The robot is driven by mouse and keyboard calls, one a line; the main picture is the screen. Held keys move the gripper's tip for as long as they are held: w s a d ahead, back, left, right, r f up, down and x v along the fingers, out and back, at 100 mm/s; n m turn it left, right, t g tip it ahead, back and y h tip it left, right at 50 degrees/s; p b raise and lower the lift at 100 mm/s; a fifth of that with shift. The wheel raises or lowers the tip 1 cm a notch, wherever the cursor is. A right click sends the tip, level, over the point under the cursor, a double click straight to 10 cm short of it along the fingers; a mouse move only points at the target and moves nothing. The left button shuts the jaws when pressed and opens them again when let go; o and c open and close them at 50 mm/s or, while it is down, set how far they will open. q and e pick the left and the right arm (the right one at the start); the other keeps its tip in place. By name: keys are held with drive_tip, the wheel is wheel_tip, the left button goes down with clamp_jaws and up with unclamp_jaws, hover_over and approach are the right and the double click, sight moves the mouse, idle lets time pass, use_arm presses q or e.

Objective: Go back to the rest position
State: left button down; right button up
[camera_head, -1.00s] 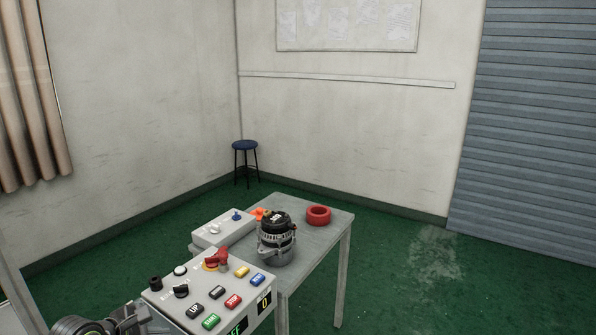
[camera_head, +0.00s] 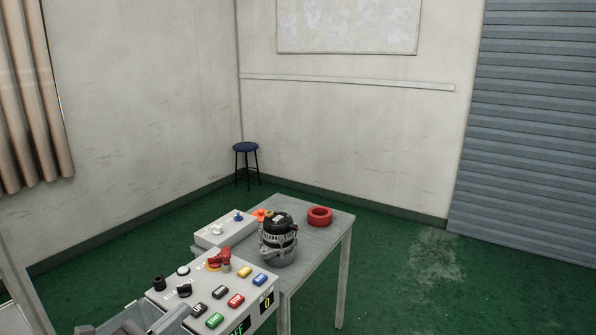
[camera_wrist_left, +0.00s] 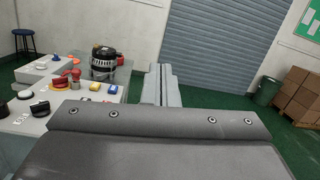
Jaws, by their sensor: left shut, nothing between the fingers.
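My left gripper (camera_head: 172,319) is at the bottom edge of the head view, beside the near left end of the button panel (camera_head: 205,284). In the left wrist view its two fingers (camera_wrist_left: 162,84) lie together, shut, with nothing between them. They point toward the shutter, to the right of the panel and apart from it. Most of the left arm is out of the head view. My right gripper is not in view.
The panel has several coloured buttons and a red switch (camera_head: 219,258). Behind it, a grey table (camera_head: 322,240) bears an alternator (camera_head: 278,240), a red ring (camera_head: 320,215) and a white switch box (camera_head: 225,231). Cardboard boxes (camera_wrist_left: 300,95) stand far right.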

use_arm(q)
drive_tip(key=s+a+r+n+t+y, duration=0.1)
drive_tip(key=s+a+n+t+y, duration=0.15)
drive_tip(key=a+n+y, duration=0.55)
drive_tip(key=s+a+r+n+t+y, duration=0.15)
drive_tip(key=n+t+y, duration=0.25)
drive_tip(key=n, duration=0.7)
drive_tip(key=s+a+f+n+g+y, duration=0.75)
drive_tip(key=f+n, duration=0.25)
drive_tip(key=n, duration=0.5)
drive_tip(key=s+d+f+n+g+h, duration=0.3)
drive_tip(key=s+d+f+n+g, duration=0.15)
drive_tip(key=s+f+g, duration=0.35)
drive_tip(key=s+d+f+n+g+h, duration=0.35)
drive_tip(key=s+d+f, duration=0.2)
drive_tip(key=s, duration=0.35)
wheel_tip(320, 180, down, 26)
drive_tip(key=a+g, duration=0.1)
drive_tip(key=a, duration=0.2)
drive_tip(key=s+d+f+g+b, duration=0.1)
drive_tip(key=s+f, duration=1.4)
drive_tip(key=f, duration=0.1)
drive_tip(key=shift+d+f+h, duration=0.15)
drive_tip(key=shift+d+h, duration=0.15)
drive_tip(key=shift+h, duration=0.1)
